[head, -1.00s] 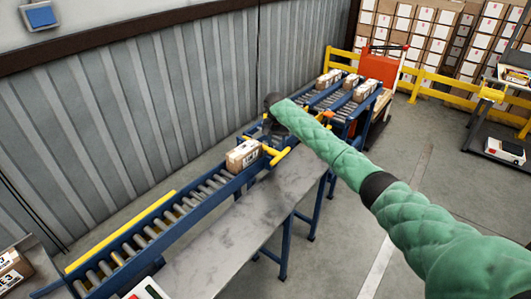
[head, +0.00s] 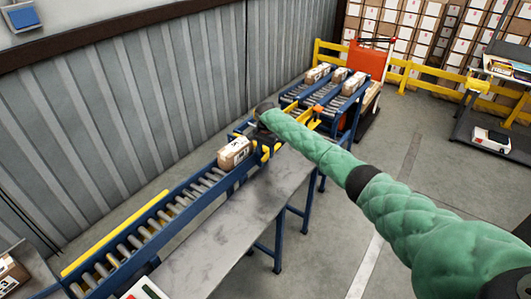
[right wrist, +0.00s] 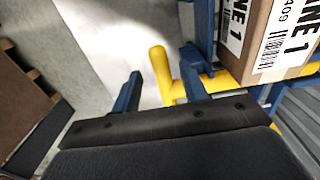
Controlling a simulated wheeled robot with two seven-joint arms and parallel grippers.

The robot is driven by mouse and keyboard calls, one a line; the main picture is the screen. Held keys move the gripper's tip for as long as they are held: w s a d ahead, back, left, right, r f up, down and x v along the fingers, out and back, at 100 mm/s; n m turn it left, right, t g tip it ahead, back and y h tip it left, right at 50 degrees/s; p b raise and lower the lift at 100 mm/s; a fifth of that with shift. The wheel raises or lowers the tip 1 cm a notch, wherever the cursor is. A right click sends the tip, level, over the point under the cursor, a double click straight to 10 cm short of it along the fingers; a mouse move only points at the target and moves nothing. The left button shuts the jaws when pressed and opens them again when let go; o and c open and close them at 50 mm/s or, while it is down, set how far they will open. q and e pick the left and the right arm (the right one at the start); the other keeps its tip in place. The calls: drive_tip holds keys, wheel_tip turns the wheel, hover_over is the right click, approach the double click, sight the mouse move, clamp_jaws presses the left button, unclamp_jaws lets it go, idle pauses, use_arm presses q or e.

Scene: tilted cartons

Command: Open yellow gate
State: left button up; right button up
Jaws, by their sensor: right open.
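The yellow gate (head: 266,152) crosses the roller conveyor just beyond a carton. Its rounded yellow handle bar (right wrist: 162,76) shows in the right wrist view, between the two blue fingers of my right gripper (right wrist: 161,64). The jaws are open and not closed on the bar; whether a finger touches it I cannot tell. In the head view my right gripper (head: 264,136) is a dark shape at the gate and hides part of it. The carton (head: 234,152), also in the right wrist view (right wrist: 268,40), stands against or close to the gate. My left gripper is not in view.
A grey metal table (head: 262,190) runs along the conveyor (head: 150,226). More cartons (head: 352,83) stand on rollers beyond the gate. A corrugated wall (head: 130,110) closes the left side.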

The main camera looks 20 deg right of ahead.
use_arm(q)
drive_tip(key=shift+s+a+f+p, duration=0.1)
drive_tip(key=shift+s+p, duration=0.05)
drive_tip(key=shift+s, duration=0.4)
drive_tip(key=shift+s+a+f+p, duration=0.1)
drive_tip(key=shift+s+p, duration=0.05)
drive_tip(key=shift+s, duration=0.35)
use_arm(e)
drive_tip(key=shift+f, duration=1.25)
clamp_jaws()
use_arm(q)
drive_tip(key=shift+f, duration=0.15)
use_arm(e)
drive_tip(key=shift+w, duration=0.1)
use_arm(q)
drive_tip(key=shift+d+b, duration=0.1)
drive_tip(key=shift+b, duration=0.25)
use_arm(e)
drive_tip(key=shift+w+r, duration=0.1)
